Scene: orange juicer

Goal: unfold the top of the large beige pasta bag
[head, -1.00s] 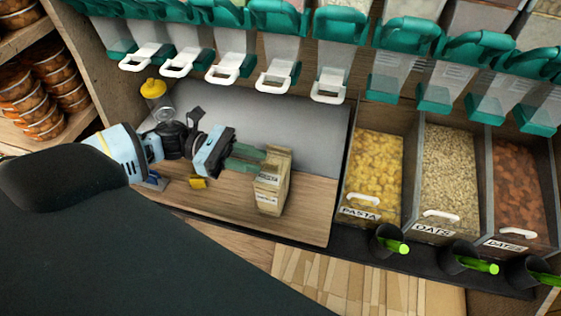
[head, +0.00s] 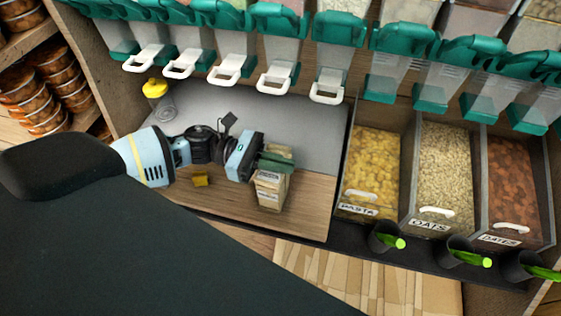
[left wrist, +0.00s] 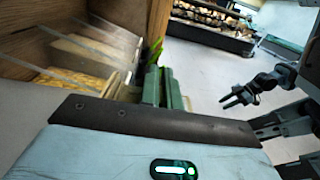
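The beige pasta bag (head: 270,192) stands upright on the wooden counter in the head view, with white labels on its front. My left gripper (head: 277,160) comes from the left, and its green fingers lie across the top of the bag. They hide the bag's top edge, so I cannot see its fold or whether paper is between the fingers.
A pasta bin (head: 371,165), an oats bin (head: 446,170) and a dates bin (head: 515,185) stand right of the counter. Dispensers with white handles (head: 276,78) hang above. A yellow-topped jar (head: 155,88) stands behind my left arm.

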